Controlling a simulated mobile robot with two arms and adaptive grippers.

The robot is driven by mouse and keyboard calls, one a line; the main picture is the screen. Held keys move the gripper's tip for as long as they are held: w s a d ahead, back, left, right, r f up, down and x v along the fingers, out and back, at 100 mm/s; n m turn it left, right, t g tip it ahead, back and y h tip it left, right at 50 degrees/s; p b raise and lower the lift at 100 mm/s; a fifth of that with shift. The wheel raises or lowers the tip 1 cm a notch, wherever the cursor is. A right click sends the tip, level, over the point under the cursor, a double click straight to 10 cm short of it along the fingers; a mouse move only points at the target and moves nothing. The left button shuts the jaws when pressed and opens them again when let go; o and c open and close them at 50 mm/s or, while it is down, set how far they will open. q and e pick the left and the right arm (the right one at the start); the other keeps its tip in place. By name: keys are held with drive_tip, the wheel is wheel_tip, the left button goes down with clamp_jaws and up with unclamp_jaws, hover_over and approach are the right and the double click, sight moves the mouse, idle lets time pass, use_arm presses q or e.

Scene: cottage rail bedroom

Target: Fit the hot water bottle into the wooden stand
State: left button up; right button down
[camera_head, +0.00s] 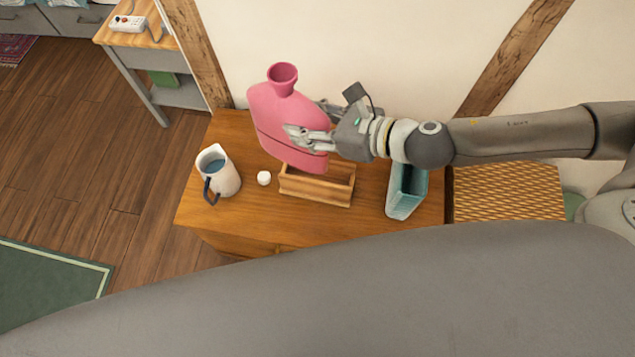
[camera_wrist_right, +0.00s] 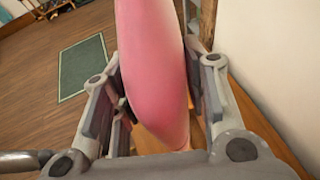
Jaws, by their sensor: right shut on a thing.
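The pink hot water bottle (camera_head: 272,112) is held slightly tilted, with its open neck up, above the far side of the wooden stand. My right gripper (camera_head: 312,130) is shut on its right side; in the right wrist view the bottle (camera_wrist_right: 155,70) is between the two fingers (camera_wrist_right: 160,95). The wooden stand (camera_head: 318,190) is an open box on the wooden table. The bottle's lower end overlaps the stand's back edge in the head view, and I cannot tell whether they touch. My left gripper is not in view.
A pitcher (camera_head: 226,180) with blue liquid and a small white cap (camera_head: 264,178) stand left of the stand. A teal container (camera_head: 406,195) stands to its right. The table top (camera_head: 225,128) is bare behind the pitcher. The wall (camera_head: 350,50) is close behind.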

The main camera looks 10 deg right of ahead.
drive_tip(key=shift+w+d+f+n+g+y, duration=0.3)
drive_tip(key=shift+d+n+g, duration=0.05)
drive_tip(key=shift+n+g, duration=0.05)
drive_tip(key=n+g+y+b, duration=0.2)
drive_tip(key=b, duration=0.2)
hover_over(334, 161)
drive_tip(key=s+a, duration=0.1)
drive_tip(key=s, duration=0.2)
wheel_tip(334, 161, down, 20)
drive_tip(key=shift+s+a+f, duration=0.1)
drive_tip(key=shift+s, duration=0.1)
drive_tip(key=shift+f, duration=0.2)
drive_tip(key=c, duration=0.9)
unclamp_jaws()
drive_tip(key=shift+h, duration=0.3)
drive_tip(key=shift+o, duration=0.2)
